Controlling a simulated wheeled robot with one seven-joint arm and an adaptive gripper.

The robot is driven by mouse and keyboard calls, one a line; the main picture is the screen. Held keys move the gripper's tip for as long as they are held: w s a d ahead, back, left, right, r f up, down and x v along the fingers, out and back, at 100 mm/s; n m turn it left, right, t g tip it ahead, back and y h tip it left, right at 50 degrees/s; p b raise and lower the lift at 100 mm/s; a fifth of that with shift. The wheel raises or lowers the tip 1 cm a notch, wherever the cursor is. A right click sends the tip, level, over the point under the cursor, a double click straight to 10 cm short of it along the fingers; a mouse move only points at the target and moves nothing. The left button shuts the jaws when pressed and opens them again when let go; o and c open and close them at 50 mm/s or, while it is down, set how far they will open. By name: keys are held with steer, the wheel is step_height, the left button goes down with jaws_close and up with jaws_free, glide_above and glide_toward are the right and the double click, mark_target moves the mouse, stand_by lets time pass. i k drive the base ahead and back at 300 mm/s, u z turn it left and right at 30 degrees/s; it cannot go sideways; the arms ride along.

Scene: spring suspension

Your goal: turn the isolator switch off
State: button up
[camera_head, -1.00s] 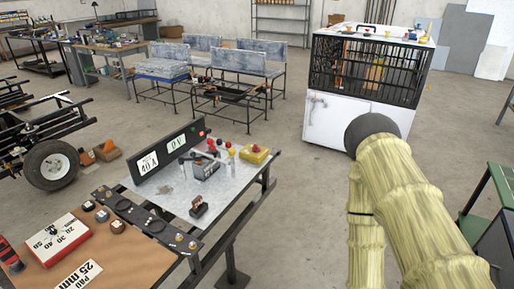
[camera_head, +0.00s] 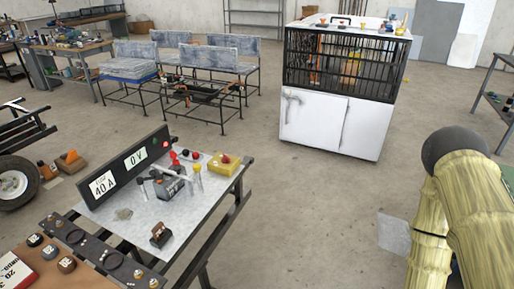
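A small metal-topped table (camera_head: 205,215) stands in front of me, at left of centre. On it a yellow box with a red knob (camera_head: 224,165) sits at the far right corner. A dark grey box with a lever-like bar (camera_head: 168,186) sits left of it. Either could be the isolator switch; I cannot tell which, nor its setting. A black panel behind them carries two displays, one reading 40 A (camera_head: 102,184), the other 0 V (camera_head: 136,158). My yellow-sleeved arm shows at the lower right, well apart from the table. My gripper is not in view.
A small dark block (camera_head: 160,235) stands on the table's near part. A brown board with labelled boxes (camera_head: 15,270) is at the lower left. A white cabinet with a black cage (camera_head: 330,120) stands beyond. Floor (camera_head: 310,220) right of the table is clear.

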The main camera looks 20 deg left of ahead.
mark_target(226, 160)
steer(key=z, duration=0.05)
steer(key=i, duration=0.6)
steer(key=u, duration=0.85)
steer(key=i, duration=0.55)
steer(key=u, duration=0.6)
